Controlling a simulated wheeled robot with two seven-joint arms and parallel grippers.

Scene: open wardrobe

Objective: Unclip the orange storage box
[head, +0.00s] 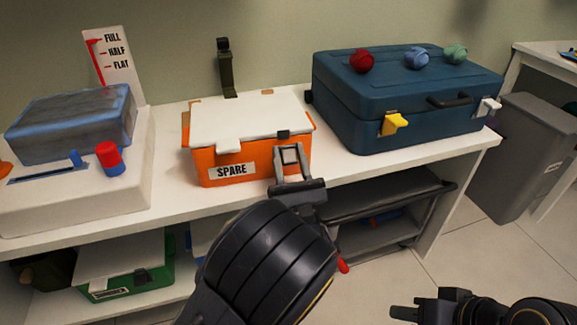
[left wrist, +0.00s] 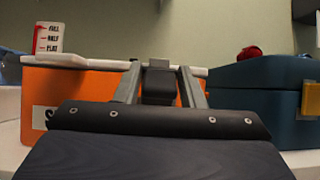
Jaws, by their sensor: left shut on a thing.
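The orange storage box (head: 250,165) stands on the white shelf top, with its white lid (head: 245,115) on and a "SPARE" label on its front. A white tab (head: 228,147) juts from the lid's front edge on the left. A dark clip (head: 283,134) sits at the front right. My left gripper (head: 290,154) is at the box's front right, with its fingers on either side of the dark clip. In the left wrist view the dark clip (left wrist: 158,84) shows between the fingers. My right gripper (head: 404,312) is low at the bottom right, away from the box; its jaw gap is unclear.
A blue case (head: 350,110) with a yellow latch (head: 394,123) stands right of the box. A white unit (head: 125,175) with a blue-grey block (head: 75,125) is at left. A green box (head: 130,262) is on the lower shelf. A grey bin (head: 520,155) stands at right.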

